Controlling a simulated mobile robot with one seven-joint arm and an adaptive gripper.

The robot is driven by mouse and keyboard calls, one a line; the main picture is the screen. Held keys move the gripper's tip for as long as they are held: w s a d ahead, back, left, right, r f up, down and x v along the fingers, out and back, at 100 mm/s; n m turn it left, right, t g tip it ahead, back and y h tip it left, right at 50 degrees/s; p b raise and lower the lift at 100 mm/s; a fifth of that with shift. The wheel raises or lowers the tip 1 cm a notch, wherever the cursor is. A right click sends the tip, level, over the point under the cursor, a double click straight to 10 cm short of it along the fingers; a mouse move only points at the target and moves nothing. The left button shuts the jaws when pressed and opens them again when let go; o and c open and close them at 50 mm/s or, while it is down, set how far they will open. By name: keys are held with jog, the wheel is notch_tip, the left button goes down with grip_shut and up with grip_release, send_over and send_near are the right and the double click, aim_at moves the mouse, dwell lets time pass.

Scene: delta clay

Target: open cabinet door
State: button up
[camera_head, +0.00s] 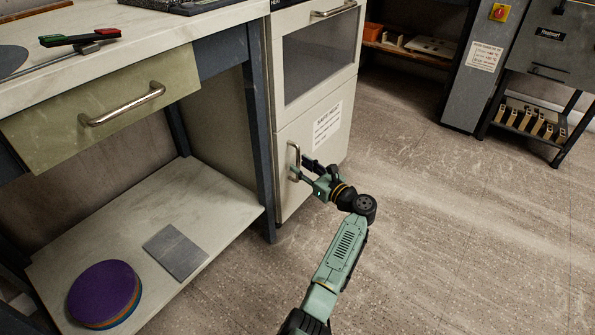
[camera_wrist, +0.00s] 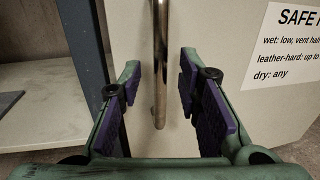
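The cabinet door (camera_head: 335,150) is a pale lower panel with a paper notice on it, and it looks closed. Its vertical metal handle (camera_head: 292,155) is near the door's left edge. My gripper (camera_head: 303,169) is at the handle with its fingers apart. In the wrist view the handle (camera_wrist: 160,50) stands between the two open fingers, with a visible gap on each side. The handle's lower end shows between the fingers; its top is out of that view.
A workbench (camera_head: 120,40) with a drawer (camera_head: 60,125) and a low shelf (camera_head: 60,250) stands left of the cabinet. A dark bench leg (camera_head: 259,130) is close to the door's left side. The floor (camera_head: 440,220) to the right is clear.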

jog(key=shift+b+x, duration=0.45)
jog(key=shift+x, duration=0.8)
jog(key=shift+c, duration=0.5)
grip_shut()
